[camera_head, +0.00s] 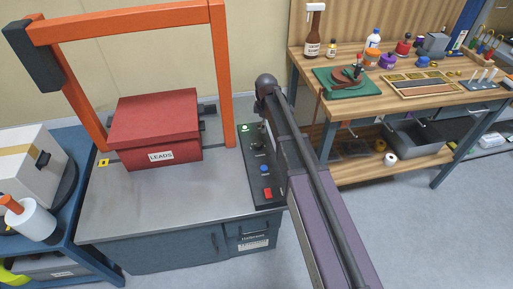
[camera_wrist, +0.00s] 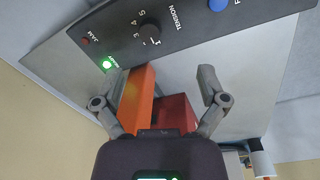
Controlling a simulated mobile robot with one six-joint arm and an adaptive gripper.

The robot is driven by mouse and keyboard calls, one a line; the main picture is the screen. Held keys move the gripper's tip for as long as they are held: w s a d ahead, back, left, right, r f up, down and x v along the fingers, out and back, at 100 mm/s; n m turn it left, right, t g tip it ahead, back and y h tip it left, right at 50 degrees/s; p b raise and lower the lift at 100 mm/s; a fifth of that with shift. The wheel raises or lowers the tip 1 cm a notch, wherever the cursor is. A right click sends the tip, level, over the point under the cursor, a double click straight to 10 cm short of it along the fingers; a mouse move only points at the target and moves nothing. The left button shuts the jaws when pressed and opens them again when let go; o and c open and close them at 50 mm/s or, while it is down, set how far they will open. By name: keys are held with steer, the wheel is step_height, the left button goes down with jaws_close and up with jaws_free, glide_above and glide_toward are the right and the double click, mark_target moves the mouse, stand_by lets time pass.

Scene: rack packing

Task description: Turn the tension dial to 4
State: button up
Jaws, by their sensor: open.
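The tension dial (camera_wrist: 150,33) is a round black knob on a dark control panel (camera_wrist: 185,42) in the wrist view, with white numbers around it and the word TENSION beside it. I cannot tell for sure which number its pointer faces. In the head view the panel (camera_head: 247,177) lies on the right side of the grey bench, partly behind my arm. My gripper (camera_wrist: 162,72) is open and empty; the dial lies beyond its fingertips, apart from them. In the head view the fingers cannot be made out behind my arm.
A green lamp (camera_wrist: 107,63) glows near the JAM lamp (camera_wrist: 85,41). A blue button (camera_head: 264,169) and a red switch (camera_head: 268,192) share the panel. A red LEADS box (camera_head: 155,125) stands left of it under an orange frame (camera_head: 222,70). A wooden workbench stands at right.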

mark_target(257, 143)
steer(key=w+a+n, duration=0.2)
steer(key=a, duration=0.1)
steer(key=shift+w+a+f, duration=0.1)
steer(key=shift+a+f, duration=0.05)
steer(key=shift+f, duration=0.25)
steer(key=shift+f+b, duration=0.25)
steer(key=shift+b, duration=0.2)
steer(key=f+b, duration=1.3)
steer(key=shift+w+f, duration=0.15)
steer(key=shift+w, duration=0.25)
steer(key=shift+c, duration=0.2)
steer(key=c, duration=1.1)
